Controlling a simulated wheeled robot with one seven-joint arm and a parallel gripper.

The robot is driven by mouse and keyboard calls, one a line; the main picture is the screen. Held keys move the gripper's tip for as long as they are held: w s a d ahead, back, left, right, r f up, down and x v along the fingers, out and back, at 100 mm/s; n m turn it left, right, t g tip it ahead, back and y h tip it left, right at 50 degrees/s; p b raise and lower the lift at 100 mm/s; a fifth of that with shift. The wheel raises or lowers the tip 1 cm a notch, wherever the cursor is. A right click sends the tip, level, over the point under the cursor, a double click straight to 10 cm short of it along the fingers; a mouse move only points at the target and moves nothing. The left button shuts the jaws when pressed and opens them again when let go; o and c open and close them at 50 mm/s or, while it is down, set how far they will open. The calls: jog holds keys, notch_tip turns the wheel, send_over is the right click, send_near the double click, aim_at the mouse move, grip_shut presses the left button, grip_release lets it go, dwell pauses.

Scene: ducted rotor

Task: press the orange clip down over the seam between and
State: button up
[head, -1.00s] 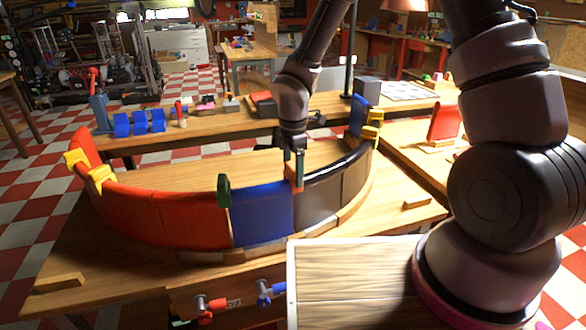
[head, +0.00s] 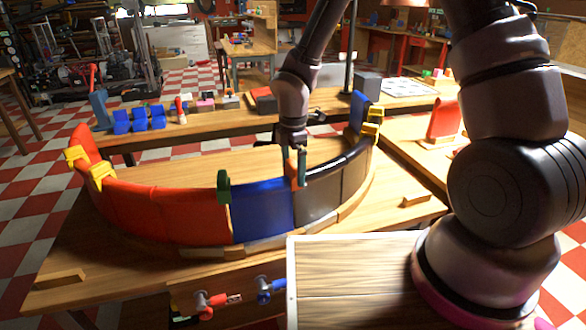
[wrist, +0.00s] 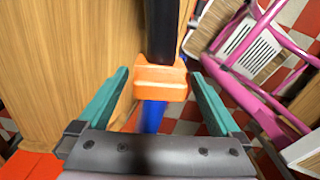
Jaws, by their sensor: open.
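The orange clip (head: 292,172) sits over the top edge of the curved wall, at the seam between the blue panel (head: 262,211) and the black panel (head: 317,200). In the wrist view the orange clip (wrist: 160,80) straddles the seam, with the black panel (wrist: 162,30) above it and the blue panel (wrist: 152,117) below. My gripper (head: 296,165) is right above the seam at the clip. Its two teal fingers (wrist: 160,82) stand apart, one on each side of the clip, with gaps showing. How far down the clip sits cannot be told.
A green clip (head: 223,188) is on the seam between the red panels (head: 180,215) and the blue panel. Yellow clips (head: 100,174) sit at the left end and more (head: 374,121) at the right end. A wooden block (head: 415,200) lies on the table at right.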

notch_tip(320, 180, up, 11)
jog(key=shift+f, duration=0.1)
dwell(0.3)
jog(key=shift+d, duration=0.1)
jog(key=s+d+r+m+t, duration=0.2)
jog(key=d+r+m+t, duration=0.1)
jog(key=d+r+m, duration=1)
jog(key=s+d+r+m+t+y, duration=0.2)
jog(key=s+d+r+m+t, duration=0.2)
jog(key=s+d+r+m, duration=0.5)
notch_tip(320, 180, up, 3)
jog(key=s+m, duration=0.1)
jog(key=m, duration=0.4)
jog(key=shift+s+d+f, duration=0.15)
jog(key=shift+d+f, duration=0.05)
jog(key=shift+d, duration=0.1)
